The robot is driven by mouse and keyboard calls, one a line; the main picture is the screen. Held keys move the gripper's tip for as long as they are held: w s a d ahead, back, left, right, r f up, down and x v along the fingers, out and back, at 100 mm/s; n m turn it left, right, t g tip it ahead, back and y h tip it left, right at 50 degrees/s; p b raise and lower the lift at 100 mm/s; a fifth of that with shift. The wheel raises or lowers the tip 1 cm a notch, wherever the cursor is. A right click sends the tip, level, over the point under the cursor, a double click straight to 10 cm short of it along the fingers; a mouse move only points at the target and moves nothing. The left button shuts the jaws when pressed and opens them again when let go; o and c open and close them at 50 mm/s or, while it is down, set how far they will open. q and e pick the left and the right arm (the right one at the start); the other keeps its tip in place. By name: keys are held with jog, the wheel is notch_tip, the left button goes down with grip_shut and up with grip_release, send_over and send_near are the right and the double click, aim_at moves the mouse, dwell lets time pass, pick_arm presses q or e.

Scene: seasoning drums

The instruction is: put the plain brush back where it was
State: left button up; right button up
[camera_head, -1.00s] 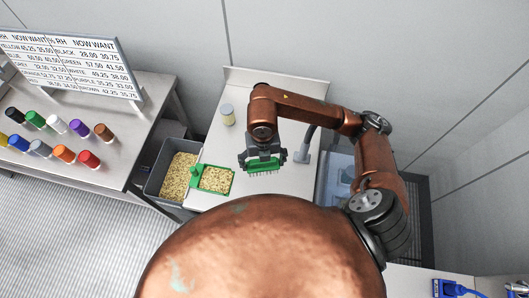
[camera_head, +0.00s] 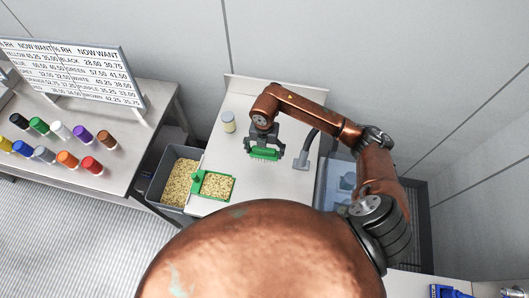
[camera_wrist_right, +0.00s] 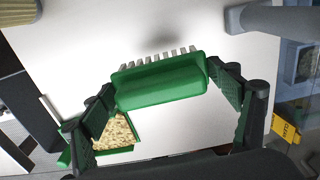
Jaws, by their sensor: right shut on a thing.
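A green brush (camera_head: 264,154) with pale bristles is held in my right gripper (camera_head: 267,146), above the white table. In the right wrist view the green brush (camera_wrist_right: 160,82) spans the space between the two fingers of my right gripper (camera_wrist_right: 165,95), bristles toward the top of the picture. It looks clear of the table. I cannot tell whether this is the plain brush; no other brush is seen. My left gripper is not in view.
A grey bin (camera_head: 157,184) of grains stands left. A lamp-like grey stand (camera_head: 303,160) is right of the gripper. Several coloured drums (camera_head: 68,159) stand on the left table.

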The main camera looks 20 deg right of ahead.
aim_at(264, 153)
jog(key=shift+w+d+f, duration=0.25)
jog(key=shift+w+f, duration=0.25)
jog(key=shift+f, duration=0.15)
jog(key=shift+w+d+f, duration=0.2)
jog(key=shift+w+f, duration=0.25)
jog(key=shift+f, duration=0.15)
notch_tip(264, 153, down, 3)
jog(key=shift+p, duration=0.65)
jog(key=shift+f, duration=0.1)
jog(key=shift+f, duration=0.15)
jog(key=o, duration=1.1)
jog(key=shift+o, duration=0.2)
